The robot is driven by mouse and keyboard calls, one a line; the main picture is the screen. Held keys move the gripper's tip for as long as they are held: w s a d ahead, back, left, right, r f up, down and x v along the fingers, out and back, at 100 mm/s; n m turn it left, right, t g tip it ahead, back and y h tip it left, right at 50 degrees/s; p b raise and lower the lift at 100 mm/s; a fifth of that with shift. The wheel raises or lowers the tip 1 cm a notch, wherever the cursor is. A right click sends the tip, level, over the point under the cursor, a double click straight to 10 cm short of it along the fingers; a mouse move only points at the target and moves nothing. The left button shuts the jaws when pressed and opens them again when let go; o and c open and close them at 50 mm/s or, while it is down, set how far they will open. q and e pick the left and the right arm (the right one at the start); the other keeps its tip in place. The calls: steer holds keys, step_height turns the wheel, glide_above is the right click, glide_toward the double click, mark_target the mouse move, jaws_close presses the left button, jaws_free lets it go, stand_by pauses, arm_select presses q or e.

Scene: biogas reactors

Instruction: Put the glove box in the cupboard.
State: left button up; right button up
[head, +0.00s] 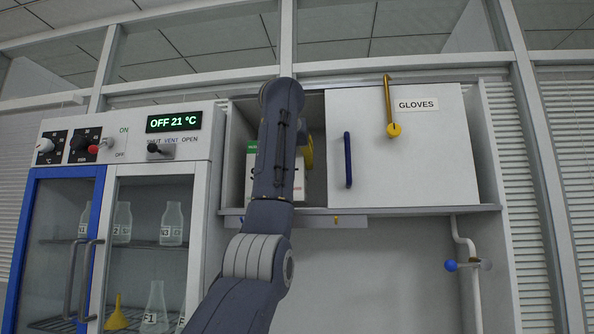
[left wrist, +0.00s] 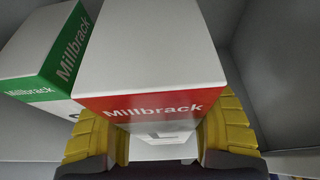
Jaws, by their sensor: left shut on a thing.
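The wall cupboard has a white door (head: 400,165) labelled GLOVES, with a blue handle (head: 347,160); its left part is open. My left gripper (left wrist: 158,128) has its yellow fingers on both sides of a white glove box with a red band (left wrist: 140,104) marked Millbrack and is shut on it. In the head view, my arm reaches into the opening and hides most of the gripper; one yellow finger shows (head: 308,152). A white box with a green band (left wrist: 42,90) stands left of the held box, also partly visible in the head view (head: 252,165). My right gripper is not in view.
A cabinet with a blue-framed door (head: 28,235) and glass bottles stands at the left, close to my arm. A yellow lever (head: 390,110) hangs over the cupboard door. A white pipe with a blue-knobbed valve (head: 450,265) is below right.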

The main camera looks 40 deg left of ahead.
arm_select(q)
steer(key=shift+x, duration=1.7)
steer(key=shift+f, duration=0.25)
steer(key=o, duration=1.5)
steer(key=v, duration=1.2)
steer(key=shift+r, duration=0.15)
